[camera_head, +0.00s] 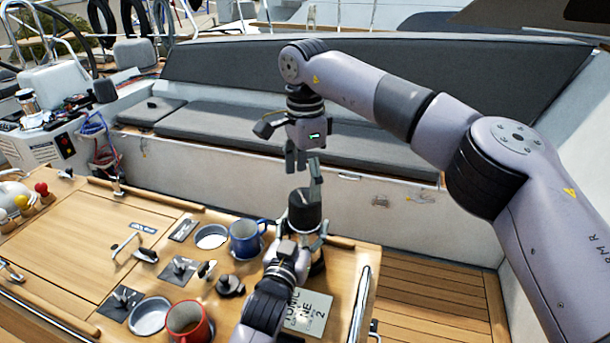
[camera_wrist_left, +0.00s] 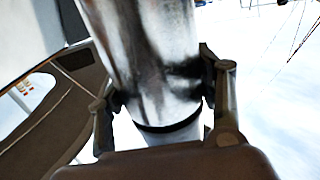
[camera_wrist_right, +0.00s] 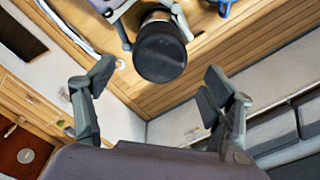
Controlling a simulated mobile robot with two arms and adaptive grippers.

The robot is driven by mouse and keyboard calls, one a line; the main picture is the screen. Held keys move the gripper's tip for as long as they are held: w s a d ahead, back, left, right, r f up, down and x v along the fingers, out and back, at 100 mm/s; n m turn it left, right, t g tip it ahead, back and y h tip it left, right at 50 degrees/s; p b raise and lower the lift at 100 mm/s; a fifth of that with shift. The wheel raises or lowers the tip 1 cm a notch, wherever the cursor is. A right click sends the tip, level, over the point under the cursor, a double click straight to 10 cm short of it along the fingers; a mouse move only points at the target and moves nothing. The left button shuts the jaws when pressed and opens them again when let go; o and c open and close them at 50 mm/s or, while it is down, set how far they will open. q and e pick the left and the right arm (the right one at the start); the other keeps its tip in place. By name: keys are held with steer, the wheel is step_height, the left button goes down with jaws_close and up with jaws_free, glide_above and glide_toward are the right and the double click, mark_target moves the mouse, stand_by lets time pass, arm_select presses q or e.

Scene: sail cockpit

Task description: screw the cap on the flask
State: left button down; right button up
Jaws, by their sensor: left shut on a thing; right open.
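The flask (camera_wrist_left: 150,60) is a shiny metal cylinder that fills the middle of the left wrist view. My left gripper (camera_wrist_left: 165,95) is shut on it, a finger on each side. In the head view the left arm comes up from the bottom to the flask, near the table's far right corner. The black cap (camera_wrist_right: 160,55) covers the flask's end in the right wrist view; its dark side also shows in the head view (camera_head: 304,212). I cannot tell how tightly it sits. My right gripper (camera_head: 304,172) points down above the cap, open and empty.
A blue mug (camera_head: 246,240) and a metal bowl (camera_head: 211,238) stand left of the flask on the wooden table (camera_head: 105,235). A red mug (camera_head: 187,322) and another bowl (camera_head: 149,316) stand nearer. A printed card (camera_head: 309,312) lies at the right. A cushioned bench (camera_head: 220,125) is behind.

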mark_target(305, 198)
steer(key=n, duration=1)
steer(key=shift+r, duration=0.1)
steer(key=shift+f, duration=4)
steer(key=shift+c, duration=0.2)
